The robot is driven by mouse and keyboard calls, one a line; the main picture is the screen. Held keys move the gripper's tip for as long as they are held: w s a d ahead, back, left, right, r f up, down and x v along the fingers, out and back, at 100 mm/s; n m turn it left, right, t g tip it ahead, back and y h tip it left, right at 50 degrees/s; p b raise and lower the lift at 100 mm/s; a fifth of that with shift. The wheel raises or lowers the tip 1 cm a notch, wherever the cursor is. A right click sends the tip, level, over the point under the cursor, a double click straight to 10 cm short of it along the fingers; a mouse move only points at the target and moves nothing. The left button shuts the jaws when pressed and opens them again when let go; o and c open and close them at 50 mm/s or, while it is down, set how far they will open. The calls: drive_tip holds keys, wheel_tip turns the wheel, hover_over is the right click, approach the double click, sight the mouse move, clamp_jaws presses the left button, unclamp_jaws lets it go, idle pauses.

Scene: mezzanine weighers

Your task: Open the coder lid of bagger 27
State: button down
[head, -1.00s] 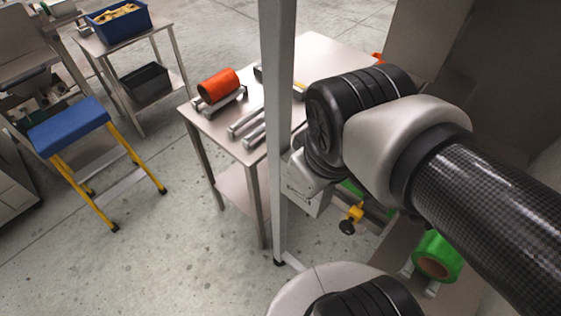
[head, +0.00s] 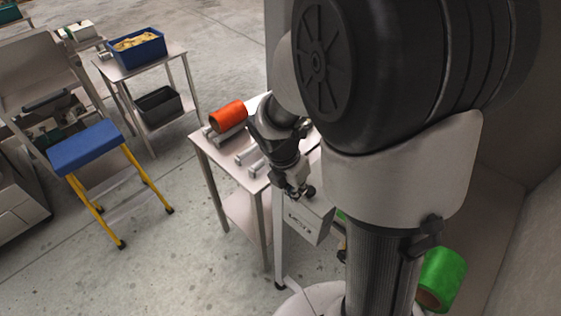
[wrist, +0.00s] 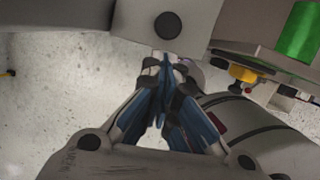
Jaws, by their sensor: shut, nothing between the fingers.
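A light grey box with dark markings (head: 308,222), apparently the coder, sits on the upright frame beside my arm. In the wrist view a light grey panel (wrist: 196,20) with a round black knob (wrist: 168,25) fills the top centre. I cannot tell its lid edges or read a bagger number. My gripper (head: 299,186) points down at the box's upper edge in the head view. In the wrist view my gripper (wrist: 165,62) is shut and empty, its fingertips just below the knob. I cannot tell whether they touch the panel. My arm hides much of the machine.
A steel table holds an orange roll (head: 228,116) and metal rollers behind the box. A green film roll (head: 441,277) is at lower right, and a yellow fitting (wrist: 242,74) shows near the panel. A blue-topped step stool (head: 83,147) stands left on open floor.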

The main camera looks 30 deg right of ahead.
drive_tip(key=b+x, duration=0.1)
drive_tip(key=x, duration=0.4)
drive_tip(key=shift+f+b, duration=0.25)
drive_tip(key=shift+b, duration=0.05)
drive_tip(key=shift+r, duration=0.15)
drive_tip(key=r+p, duration=0.1)
drive_tip(key=p, duration=0.2)
drive_tip(key=shift+d+y, duration=0.15)
drive_tip(key=shift+y, duration=0.15)
drive_tip(key=shift+r+p, duration=0.1)
drive_tip(key=shift+p, duration=0.2)
